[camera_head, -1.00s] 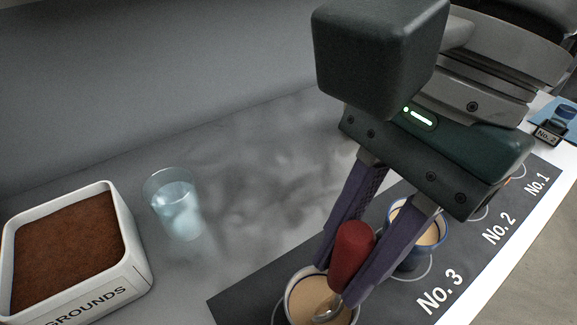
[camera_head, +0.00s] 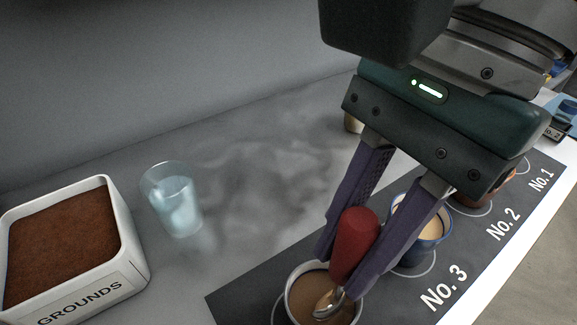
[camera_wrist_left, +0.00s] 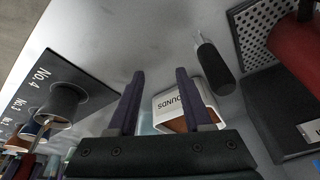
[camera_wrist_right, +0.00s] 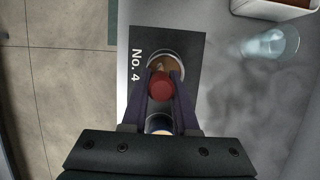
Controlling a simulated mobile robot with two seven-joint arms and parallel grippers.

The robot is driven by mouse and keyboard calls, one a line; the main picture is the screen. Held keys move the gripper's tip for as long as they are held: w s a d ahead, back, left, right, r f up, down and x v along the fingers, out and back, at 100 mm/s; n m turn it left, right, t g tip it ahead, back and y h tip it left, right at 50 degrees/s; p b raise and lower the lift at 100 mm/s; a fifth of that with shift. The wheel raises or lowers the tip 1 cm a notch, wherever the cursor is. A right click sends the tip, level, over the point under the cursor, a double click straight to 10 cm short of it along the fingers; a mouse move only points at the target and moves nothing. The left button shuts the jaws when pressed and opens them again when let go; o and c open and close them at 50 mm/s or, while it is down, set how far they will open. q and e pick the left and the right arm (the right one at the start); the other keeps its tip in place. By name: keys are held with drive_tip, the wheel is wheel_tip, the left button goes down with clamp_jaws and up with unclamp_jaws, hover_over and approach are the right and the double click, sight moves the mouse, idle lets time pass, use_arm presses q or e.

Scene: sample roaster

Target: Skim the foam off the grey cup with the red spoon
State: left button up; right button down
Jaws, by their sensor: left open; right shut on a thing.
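My right gripper (camera_head: 337,274) is shut on the red handle of the spoon (camera_head: 356,243). The metal spoon bowl points down at the mouth of the grey cup (camera_head: 293,283); whether it touches the liquid is hard to tell. The cup's surface looks brown. In the right wrist view, the red handle (camera_wrist_right: 160,86) sits between the fingers over the cup at No. 4. My left gripper (camera_wrist_left: 157,76) is open and empty in the left wrist view, and the grey cup (camera_wrist_left: 64,101) stands to its left there.
A blue-rimmed cup (camera_head: 427,228) stands close beside the right fingers at No. 3. A reddish-brown cup (camera_head: 497,194) is farther along the dark mat (camera_head: 247,294). A water glass (camera_head: 172,200) and the grounds box (camera_head: 133,247) stand left. Grey counter between is clear.

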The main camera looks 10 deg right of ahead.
drive_tip(key=shift+w+a+b, duration=0.2)
drive_tip(key=shift+w+b, duration=0.4)
drive_tip(key=shift+b, duration=0.15)
drive_tip(key=shift+r+p, duration=1.05)
drive_tip(key=shift+r, duration=0.95)
